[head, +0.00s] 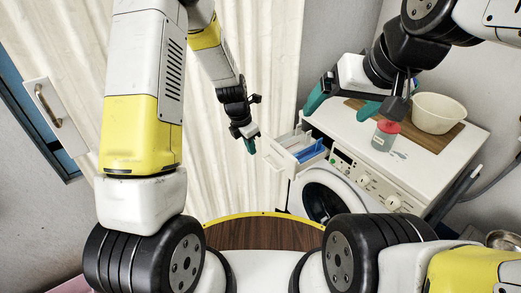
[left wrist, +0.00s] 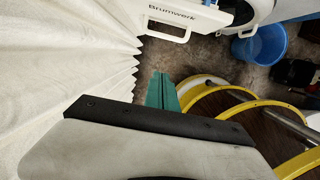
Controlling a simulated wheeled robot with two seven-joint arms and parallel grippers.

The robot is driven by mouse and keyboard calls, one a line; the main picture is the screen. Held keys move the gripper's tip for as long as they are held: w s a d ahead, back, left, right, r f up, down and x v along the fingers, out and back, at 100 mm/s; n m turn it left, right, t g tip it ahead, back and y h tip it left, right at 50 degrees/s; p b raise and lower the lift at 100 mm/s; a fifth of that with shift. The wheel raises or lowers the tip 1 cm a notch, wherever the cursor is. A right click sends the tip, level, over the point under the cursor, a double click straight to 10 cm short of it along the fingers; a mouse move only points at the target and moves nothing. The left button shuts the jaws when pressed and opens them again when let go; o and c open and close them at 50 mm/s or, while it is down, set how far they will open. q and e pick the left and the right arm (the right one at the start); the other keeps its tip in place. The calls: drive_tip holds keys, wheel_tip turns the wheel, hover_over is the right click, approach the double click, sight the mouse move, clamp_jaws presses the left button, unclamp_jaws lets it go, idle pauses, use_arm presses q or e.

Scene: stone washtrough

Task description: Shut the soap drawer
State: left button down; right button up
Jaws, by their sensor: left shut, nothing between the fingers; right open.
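The soap drawer (head: 308,155) is pulled out of the washing machine (head: 408,165) at its upper left corner, and its blue inside shows. Its white front, marked "Brumwerk" (left wrist: 172,9), shows at the top of the left wrist view, with a handle opening below the name. My left gripper (head: 249,145) is shut and empty, just left of the drawer front in the head view and seemingly apart from it. Its teal fingers also show together in the left wrist view (left wrist: 162,92). My right gripper (head: 341,108) is open and empty above the machine's top.
A red-capped bottle (head: 382,138) stands on the machine near my right gripper. A pale bowl (head: 437,113) sits on a wooden board (head: 436,142) behind. A cream curtain (head: 270,60) hangs beside my left arm. A blue bucket (left wrist: 262,44) stands on the floor.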

use_arm(q)
drive_tip(key=w+d+f, duration=0.2)
drive_tip(key=f, duration=0.3)
drive_tip(key=w+d+f, duration=0.1)
drive_tip(key=d+f, duration=0.2)
drive_tip(key=f, duration=0.2)
drive_tip(key=shift+w+f, duration=0.3)
drive_tip(key=shift+w, duration=0.05)
